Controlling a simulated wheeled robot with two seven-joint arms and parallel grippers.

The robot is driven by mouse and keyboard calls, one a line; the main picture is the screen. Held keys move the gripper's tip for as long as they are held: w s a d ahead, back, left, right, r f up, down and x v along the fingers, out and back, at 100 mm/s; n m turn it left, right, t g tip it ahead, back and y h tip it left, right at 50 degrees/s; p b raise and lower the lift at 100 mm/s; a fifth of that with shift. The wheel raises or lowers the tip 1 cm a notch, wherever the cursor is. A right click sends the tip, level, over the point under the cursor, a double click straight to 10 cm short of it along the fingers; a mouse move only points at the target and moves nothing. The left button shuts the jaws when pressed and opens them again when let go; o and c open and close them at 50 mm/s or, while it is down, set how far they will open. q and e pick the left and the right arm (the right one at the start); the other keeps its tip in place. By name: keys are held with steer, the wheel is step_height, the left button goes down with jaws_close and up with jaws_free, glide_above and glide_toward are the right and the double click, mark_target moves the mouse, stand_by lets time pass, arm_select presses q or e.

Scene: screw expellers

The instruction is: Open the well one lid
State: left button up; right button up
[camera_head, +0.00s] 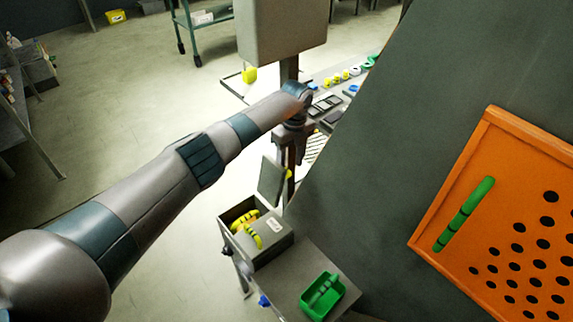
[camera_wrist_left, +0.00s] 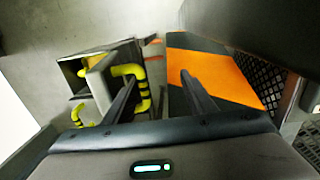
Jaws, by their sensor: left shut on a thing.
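In the head view, a grey box (camera_head: 270,247) stands open at lower centre, with yellow-and-black curved pieces (camera_head: 246,228) inside. Its grey lid (camera_head: 271,181) stands raised at the box's far side. A small white label on the box is unreadable; I take it as well one. My left gripper (camera_head: 290,168) is at the lid's upper right edge, by a bit of yellow. In the left wrist view, the yellow-and-black handle (camera_wrist_left: 141,88) stands out from the lid (camera_wrist_left: 98,86) at my left gripper's (camera_wrist_left: 157,76) left finger; the grip is partly hidden. My right gripper is not in view.
A green tray (camera_head: 335,302) sits on the grey surface in front of the box. A large dark slanted panel and an orange perforated board (camera_head: 428,248) with a green bar (camera_head: 465,215) fill the right. A bench with small parts lies behind my gripper. Open floor lies left.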

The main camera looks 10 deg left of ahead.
arm_select(q)
steer(key=shift+d+r, duration=0.2)
steer(key=shift+d, duration=0.1)
steer(key=shift+c, duration=0.5)
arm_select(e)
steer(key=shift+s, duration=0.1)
arm_select(q)
step_height(320, 180, up, 7)
steer(key=shift+w+r+b, duration=0.15)
steer(key=shift+r+b, duration=0.05)
steer(key=shift+b, duration=0.2)
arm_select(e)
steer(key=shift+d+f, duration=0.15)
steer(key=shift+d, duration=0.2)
arm_select(q)
steer(key=shift+a, duration=0.15)
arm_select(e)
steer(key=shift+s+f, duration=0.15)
arm_select(q)
steer(key=shift+f, duration=0.15)
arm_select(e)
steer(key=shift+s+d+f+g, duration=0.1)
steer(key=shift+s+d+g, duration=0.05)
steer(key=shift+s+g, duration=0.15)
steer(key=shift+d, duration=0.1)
